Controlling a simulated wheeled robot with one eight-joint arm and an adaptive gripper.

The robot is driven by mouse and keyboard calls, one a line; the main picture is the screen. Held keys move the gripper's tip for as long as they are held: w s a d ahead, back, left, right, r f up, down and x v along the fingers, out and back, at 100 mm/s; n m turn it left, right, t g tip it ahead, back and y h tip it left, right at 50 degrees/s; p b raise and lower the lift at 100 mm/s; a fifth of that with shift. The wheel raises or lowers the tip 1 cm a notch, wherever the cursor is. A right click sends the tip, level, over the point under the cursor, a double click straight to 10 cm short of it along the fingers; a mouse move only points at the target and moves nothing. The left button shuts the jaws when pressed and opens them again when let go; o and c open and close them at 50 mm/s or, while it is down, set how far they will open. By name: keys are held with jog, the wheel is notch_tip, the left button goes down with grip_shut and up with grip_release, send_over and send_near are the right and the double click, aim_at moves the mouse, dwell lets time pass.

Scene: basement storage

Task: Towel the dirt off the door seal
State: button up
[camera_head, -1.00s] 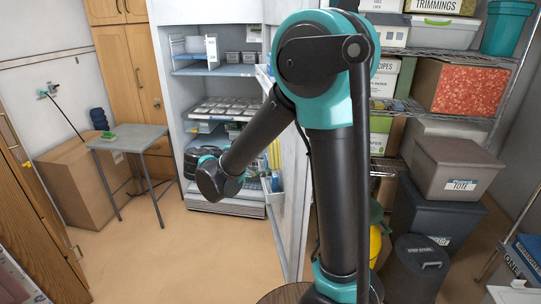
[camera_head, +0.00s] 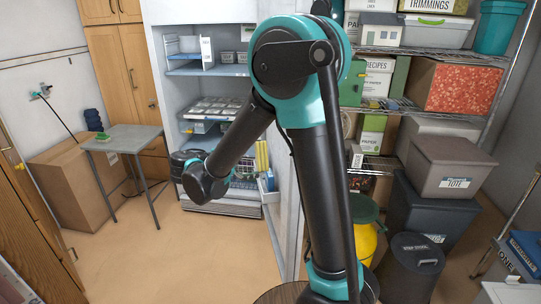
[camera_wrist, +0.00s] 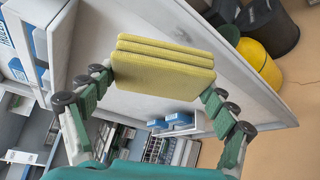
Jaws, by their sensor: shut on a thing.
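My gripper (camera_wrist: 161,88) is shut on a folded yellow towel (camera_wrist: 162,68), with a green finger at each end of it in the wrist view.
The open fridge (camera_head: 205,85) holds shelves of trays and boxes. A small grey table (camera_head: 125,138) and a cardboard box (camera_head: 65,180) stand at left. A wire rack (camera_head: 410,50), a tote (camera_head: 450,175) and a dark bin (camera_head: 410,268) crowd the right. The floor at front left is clear.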

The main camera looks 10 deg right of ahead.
jog(key=w+f, duration=0.1)
jog(key=f, duration=0.1)
jog(key=w+f, duration=0.1)
jog(key=f, duration=0.1)
jog(key=shift+w+d, duration=0.25)
jog(key=shift+w, duration=0.05)
jog(key=d, duration=0.6)
jog(key=shift+w+d+f, duration=0.15)
jog(key=shift+w+f, duration=0.2)
jog(key=shift+f, duration=0.1)
jog(key=shift+d, duration=1.05)
dwell(0.4)
jog(key=s, duration=0.4)
jog(key=shift+d, duration=0.1)
jog(key=shift+w, duration=0.1)
